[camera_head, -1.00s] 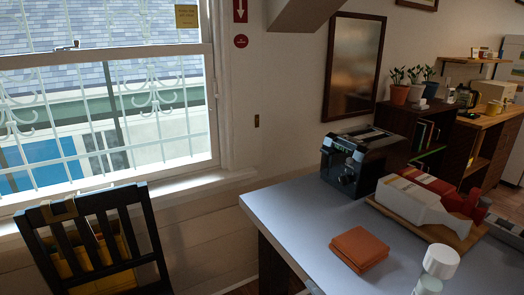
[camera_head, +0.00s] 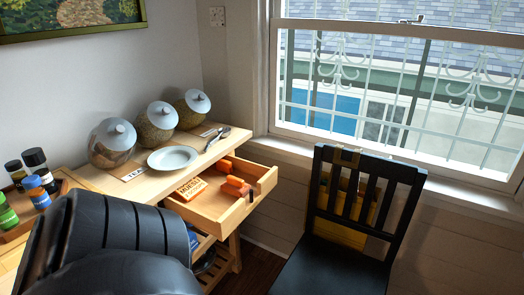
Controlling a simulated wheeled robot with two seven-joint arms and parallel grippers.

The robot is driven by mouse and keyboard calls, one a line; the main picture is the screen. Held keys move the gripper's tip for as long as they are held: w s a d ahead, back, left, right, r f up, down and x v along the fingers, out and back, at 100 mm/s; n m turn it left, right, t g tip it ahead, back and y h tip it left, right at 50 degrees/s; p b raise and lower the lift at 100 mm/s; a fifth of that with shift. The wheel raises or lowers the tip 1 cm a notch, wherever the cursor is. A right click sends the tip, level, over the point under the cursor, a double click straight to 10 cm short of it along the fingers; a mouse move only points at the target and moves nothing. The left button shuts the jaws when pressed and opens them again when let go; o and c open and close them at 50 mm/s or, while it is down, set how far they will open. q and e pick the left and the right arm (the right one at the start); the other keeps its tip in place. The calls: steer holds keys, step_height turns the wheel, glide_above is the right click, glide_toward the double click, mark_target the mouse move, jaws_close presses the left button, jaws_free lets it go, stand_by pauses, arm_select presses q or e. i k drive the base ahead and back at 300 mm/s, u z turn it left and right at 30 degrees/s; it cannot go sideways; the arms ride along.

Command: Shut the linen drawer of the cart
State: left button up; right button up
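A light wooden cart (camera_head: 105,182) stands by the wall at the left. Its open drawer (camera_head: 232,210) is pulled out toward the lower right. A small dark handle (camera_head: 251,194) is on its front. A dark arm of mine fills the lower left and hides part of the cart. Neither gripper's fingers are in view.
Several lidded jars (camera_head: 157,124), a white plate (camera_head: 172,158) and spoons (camera_head: 217,138) are on the cart top. Small bottles (camera_head: 37,190) stand at the far left. A black chair (camera_head: 345,225) stands right of the drawer, with a floor gap between.

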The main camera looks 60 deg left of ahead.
mark_target(216, 212)
steer(key=u, duration=2.25)
steer(key=i, duration=1.25)
steer(key=z, duration=0.15)
